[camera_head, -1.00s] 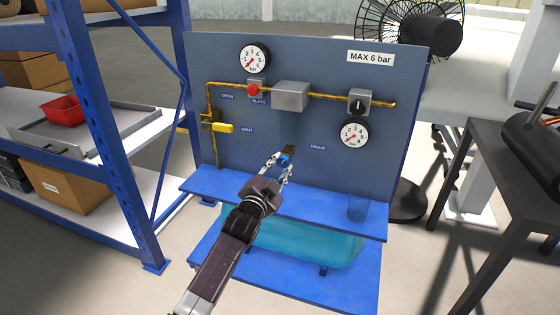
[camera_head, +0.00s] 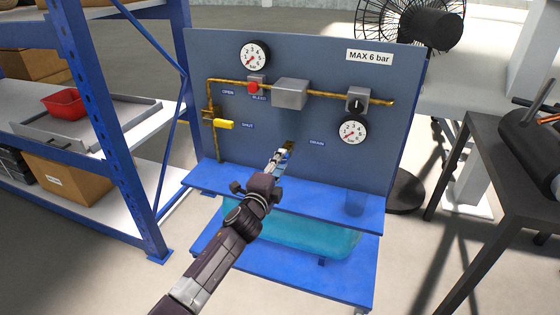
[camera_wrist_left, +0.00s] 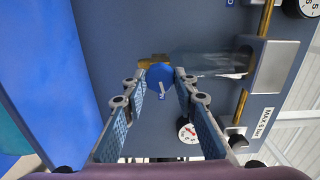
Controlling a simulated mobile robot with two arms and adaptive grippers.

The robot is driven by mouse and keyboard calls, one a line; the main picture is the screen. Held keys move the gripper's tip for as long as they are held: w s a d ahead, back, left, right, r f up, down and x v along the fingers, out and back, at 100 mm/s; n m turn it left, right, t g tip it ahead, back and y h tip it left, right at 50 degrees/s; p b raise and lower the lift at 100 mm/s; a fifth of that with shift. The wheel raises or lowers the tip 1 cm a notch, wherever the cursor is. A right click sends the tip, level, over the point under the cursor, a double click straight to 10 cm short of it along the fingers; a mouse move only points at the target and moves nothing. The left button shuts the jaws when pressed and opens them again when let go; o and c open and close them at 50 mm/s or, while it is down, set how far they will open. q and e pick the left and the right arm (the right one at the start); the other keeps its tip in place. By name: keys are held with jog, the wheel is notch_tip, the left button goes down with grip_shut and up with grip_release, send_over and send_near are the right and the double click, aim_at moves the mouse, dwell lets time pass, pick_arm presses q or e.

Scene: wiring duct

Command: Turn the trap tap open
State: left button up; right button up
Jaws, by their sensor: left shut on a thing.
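The trap tap shows in the left wrist view as a round blue knob (camera_wrist_left: 159,77) with a brass piece beside it. In the head view its brass part (camera_head: 289,144) shows on the panel, left of the DRAIN label; the blue knob is mostly hidden by my fingers. A clear bowl (camera_wrist_left: 212,64) lies between the tap and the grey box (camera_wrist_left: 274,66). My left gripper (camera_head: 281,157) is shut on the blue knob, its fingertips on opposite sides of it. My right gripper is not in view.
A blue ledge (camera_head: 325,207) with a clear cup (camera_head: 355,203) runs below. Blue shelving (camera_head: 95,140) stands left, a dark table (camera_head: 500,150) right.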

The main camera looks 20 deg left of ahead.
pick_arm(q)
jog(key=shift+m, duration=0.4)
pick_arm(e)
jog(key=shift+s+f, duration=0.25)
pick_arm(q)
jog(key=o, duration=1.2)
jog(key=shift+c, duration=0.2)
jog(key=s, duration=1.2)
jog(key=shift+a, duration=0.15)
